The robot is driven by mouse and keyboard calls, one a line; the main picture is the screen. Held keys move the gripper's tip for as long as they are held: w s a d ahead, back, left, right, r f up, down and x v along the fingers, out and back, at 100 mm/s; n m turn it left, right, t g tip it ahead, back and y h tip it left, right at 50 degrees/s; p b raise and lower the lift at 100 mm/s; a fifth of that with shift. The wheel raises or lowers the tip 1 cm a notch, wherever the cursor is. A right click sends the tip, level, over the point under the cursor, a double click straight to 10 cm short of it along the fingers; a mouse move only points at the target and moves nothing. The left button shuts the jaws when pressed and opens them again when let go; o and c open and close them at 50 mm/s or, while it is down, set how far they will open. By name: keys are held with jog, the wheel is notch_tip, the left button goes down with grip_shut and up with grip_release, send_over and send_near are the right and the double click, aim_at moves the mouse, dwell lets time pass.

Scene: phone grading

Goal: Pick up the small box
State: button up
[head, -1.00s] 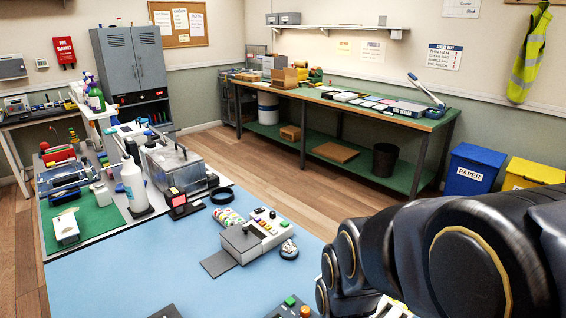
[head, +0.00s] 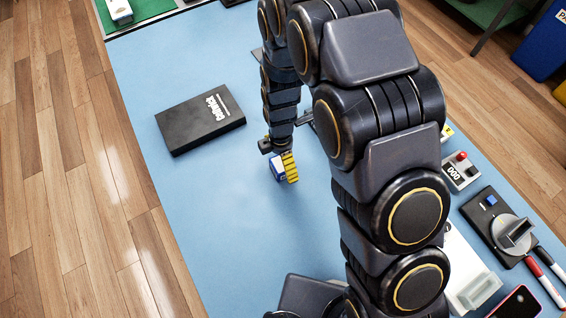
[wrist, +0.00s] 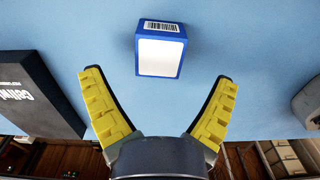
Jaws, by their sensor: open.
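The small box (wrist: 161,50) is blue with a white face and a barcode label. In the wrist view it stands on the blue mat at top centre, ahead of the fingertips and lined up with the gap between them. My gripper (wrist: 155,85) is open, with its yellow ribbed fingers spread and nothing between them. In the head view the small box (head: 277,170) shows beside my gripper (head: 285,170), and a yellow finger partly covers it. I cannot tell from there whether they touch.
A black flat box with white lettering (head: 200,122) lies left of the small box on the blue mat (head: 225,220). At right are a device with a red button (head: 460,170), a black stand (head: 505,230) and pens (head: 545,285). The mat's front left is clear.

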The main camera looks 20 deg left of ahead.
jog(key=shift+w+d+f, duration=0.1)
jog(key=shift+f, duration=1.25)
jog(key=shift+w+d+f, duration=0.1)
jog(key=shift+f, duration=1.25)
jog(key=c, duration=1.2)
